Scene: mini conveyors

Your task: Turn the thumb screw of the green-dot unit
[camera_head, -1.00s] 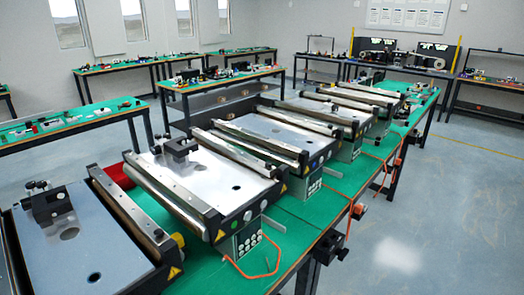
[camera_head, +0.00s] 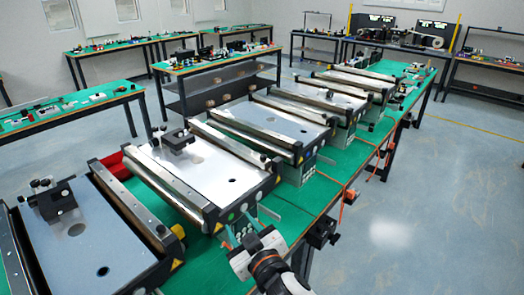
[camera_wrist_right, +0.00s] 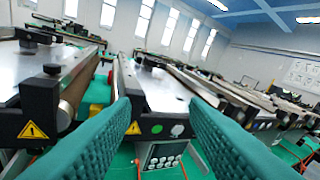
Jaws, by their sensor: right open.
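The second nearest conveyor unit (camera_head: 205,165) has a bright flat top and several small dots on its front end. One dot (camera_head: 230,217) looks green, but it is small. In the right wrist view this unit (camera_wrist_right: 155,95) shows between the fingers, with a greenish dot (camera_wrist_right: 177,130) and a pale one beside it. A dark bracket with small knobs (camera_head: 177,140) stands on its top; I cannot tell which knob is the thumb screw. My right gripper (camera_head: 232,235) is open and empty, in front of this unit's end. Its teal fingers (camera_wrist_right: 157,125) are wide apart. My left gripper is out of view.
The nearest unit (camera_head: 90,240) stands to the left, with a black knob (camera_head: 160,229) on its end. More units (camera_head: 285,120) run away along the green table (camera_head: 325,190). A keypad box (camera_wrist_right: 165,154) is below the dotted end. The aisle on the right is clear.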

